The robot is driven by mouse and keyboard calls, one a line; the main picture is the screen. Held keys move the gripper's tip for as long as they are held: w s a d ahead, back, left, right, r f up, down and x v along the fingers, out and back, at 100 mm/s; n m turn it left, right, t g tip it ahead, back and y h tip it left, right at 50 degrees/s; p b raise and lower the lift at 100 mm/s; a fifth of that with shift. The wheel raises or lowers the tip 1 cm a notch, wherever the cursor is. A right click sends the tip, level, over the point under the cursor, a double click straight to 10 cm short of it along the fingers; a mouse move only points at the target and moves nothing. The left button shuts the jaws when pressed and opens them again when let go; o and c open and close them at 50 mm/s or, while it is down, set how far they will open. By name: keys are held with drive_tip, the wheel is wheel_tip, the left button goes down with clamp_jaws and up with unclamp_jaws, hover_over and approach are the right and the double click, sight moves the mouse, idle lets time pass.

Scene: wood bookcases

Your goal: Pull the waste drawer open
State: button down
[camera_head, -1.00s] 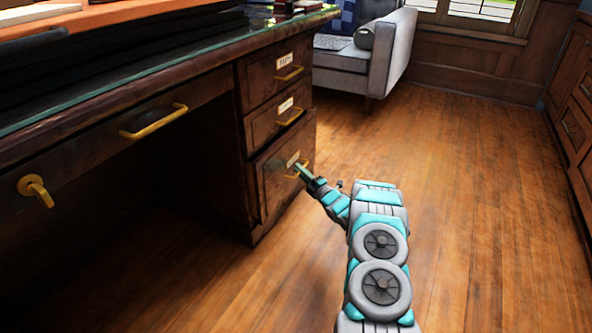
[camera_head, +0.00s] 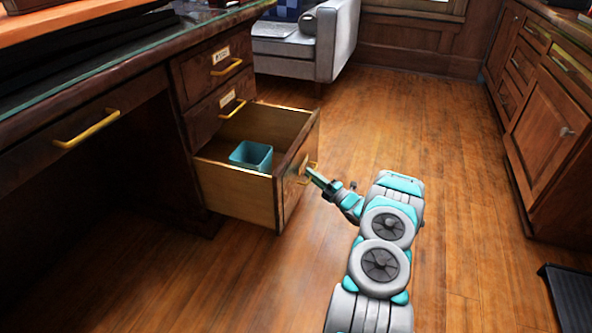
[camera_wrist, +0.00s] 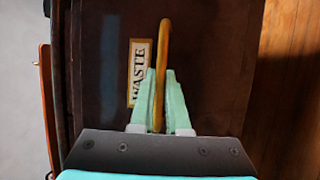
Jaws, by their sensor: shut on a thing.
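The waste drawer (camera_head: 295,183) is the bottom drawer of the dark wood desk and stands well out from it. Its light wood box shows, with a teal bin (camera_head: 251,155) inside. In the wrist view its dark front (camera_wrist: 205,60) carries a label reading WASTE (camera_wrist: 138,72). The brass handle (camera_wrist: 164,50) runs between the two pale green fingers of my gripper (camera_wrist: 158,100). My gripper is shut on the handle. In the head view my gripper (camera_head: 318,176) is at the drawer front, at the handle.
Two more drawers (camera_head: 215,70) above the waste drawer are shut. A grey armchair (camera_head: 300,47) stands behind the desk. Wooden cabinets (camera_head: 540,130) line the right side, with a dark object (camera_head: 572,292) on the floor at the lower right. The floor between is clear.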

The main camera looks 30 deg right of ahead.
drive_tip(key=shift+s+d+f, duration=0.1)
drive_tip(key=shift+s+d, duration=0.5)
drive_tip(key=shift+s, duration=0.2)
drive_tip(key=shift+s+d, duration=0.6)
drive_tip(key=shift+s, duration=0.15)
drive_tip(key=c, duration=0.9)
unclamp_jaws()
drive_tip(key=shift+p+v, duration=0.6)
drive_tip(key=shift+v, duration=3.3)
